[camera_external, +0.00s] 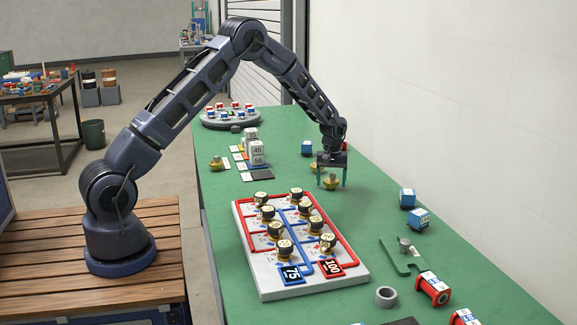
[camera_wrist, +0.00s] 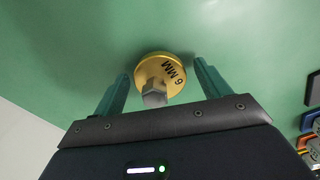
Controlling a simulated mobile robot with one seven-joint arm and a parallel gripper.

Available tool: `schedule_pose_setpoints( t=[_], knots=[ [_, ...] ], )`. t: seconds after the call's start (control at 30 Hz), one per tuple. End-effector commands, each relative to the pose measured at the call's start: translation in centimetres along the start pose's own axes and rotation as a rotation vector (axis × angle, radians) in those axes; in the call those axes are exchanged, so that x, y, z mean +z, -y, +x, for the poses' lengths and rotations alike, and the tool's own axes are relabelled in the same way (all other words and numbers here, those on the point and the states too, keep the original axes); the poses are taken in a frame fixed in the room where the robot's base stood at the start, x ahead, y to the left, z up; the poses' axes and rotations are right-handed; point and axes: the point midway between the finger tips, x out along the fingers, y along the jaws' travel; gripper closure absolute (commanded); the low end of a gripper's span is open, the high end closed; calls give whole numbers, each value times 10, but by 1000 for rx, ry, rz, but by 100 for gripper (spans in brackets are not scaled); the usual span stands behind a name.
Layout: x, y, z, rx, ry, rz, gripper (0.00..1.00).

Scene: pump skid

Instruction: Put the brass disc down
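The brass disc (camera_wrist: 165,72), marked "6 MM" and with a grey hex stem, lies between and just beyond my gripper's fingertips in the wrist view. It also shows below my gripper in the external view (camera_external: 331,183), apparently resting on the green table. My gripper (camera_external: 332,176) points down over it, its two teal fingers spread. The wrist view shows a gap between each finger (camera_wrist: 163,84) and the disc, so the gripper looks open. A second brass piece (camera_external: 217,163) stands further left on the table.
A white board (camera_external: 262,277) with red and blue lines holds several black-topped brass pieces nearer the camera. Blue-and-white blocks (camera_external: 407,198) stand to the right, and one (camera_external: 307,148) stands behind my gripper. A round grey tray (camera_external: 229,122) sits at the far end.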

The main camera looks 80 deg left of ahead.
Motion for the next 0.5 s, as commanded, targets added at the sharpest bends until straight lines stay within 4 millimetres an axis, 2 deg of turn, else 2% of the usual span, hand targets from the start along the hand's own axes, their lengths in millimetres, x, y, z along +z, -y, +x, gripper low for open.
schedule_pose_setpoints(
  t=[0.27,0.37,0.5],
  knots=[
    [0,0,-8,1,-1,0,24],
    [0,-1,-21,2,-2,0,24],
    [0,-1,-48,2,-2,1,24]
  ],
)
